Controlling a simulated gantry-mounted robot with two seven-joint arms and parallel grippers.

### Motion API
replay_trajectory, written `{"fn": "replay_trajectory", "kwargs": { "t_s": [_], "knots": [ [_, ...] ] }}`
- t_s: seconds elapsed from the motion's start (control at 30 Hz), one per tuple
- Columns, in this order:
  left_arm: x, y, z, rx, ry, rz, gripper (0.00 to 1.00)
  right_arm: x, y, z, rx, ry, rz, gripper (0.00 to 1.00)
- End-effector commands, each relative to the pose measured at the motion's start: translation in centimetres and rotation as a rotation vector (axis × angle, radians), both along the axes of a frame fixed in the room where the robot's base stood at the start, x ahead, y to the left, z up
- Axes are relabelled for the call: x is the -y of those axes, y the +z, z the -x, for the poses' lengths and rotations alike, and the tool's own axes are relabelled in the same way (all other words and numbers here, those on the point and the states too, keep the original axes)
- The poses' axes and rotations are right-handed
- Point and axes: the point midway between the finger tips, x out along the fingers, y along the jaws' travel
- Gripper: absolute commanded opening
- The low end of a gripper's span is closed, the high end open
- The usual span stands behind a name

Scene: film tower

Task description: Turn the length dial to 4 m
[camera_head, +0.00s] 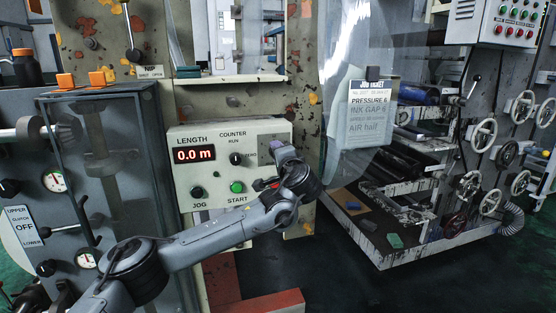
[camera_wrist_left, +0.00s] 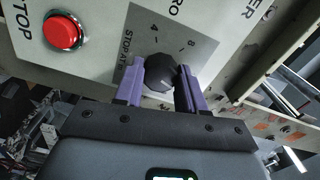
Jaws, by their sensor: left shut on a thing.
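The length dial is a black knob (camera_wrist_left: 160,72) on a grey scale plate marked "STOP AT", with a 4 and an 8 showing, in the left wrist view. My left gripper (camera_wrist_left: 161,82) has its two purple fingers on either side of the knob and is shut on it. Where the knob points cannot be told. In the head view my left gripper (camera_head: 284,155) is at the right side of the cream control panel (camera_head: 215,140) and hides the dial. The red display (camera_head: 194,155) under "LENGTH" reads 0.0 m. My right gripper is not in view.
A red stop button (camera_wrist_left: 63,31) sits beside the dial. The panel also has a counter knob (camera_head: 236,158), a black jog knob (camera_head: 197,192) and a green start button (camera_head: 237,187). A job ticket (camera_head: 369,112) hangs to the right, before a rack with handwheels.

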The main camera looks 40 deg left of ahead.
Motion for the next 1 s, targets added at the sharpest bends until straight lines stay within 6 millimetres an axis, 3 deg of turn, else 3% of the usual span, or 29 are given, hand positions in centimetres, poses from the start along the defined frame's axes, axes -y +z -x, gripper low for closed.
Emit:
{"fn": "replay_trajectory", "kwargs": {
  "t_s": [0.53,1.0],
  "knots": [
    [0.0,0.0,0.0,0.422,-0.001,0.307,0.09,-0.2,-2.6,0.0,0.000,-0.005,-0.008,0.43],
    [0.0,0.2,0.1,0.780,0.001,0.570,0.09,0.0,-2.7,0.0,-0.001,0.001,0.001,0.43]
  ]
}}
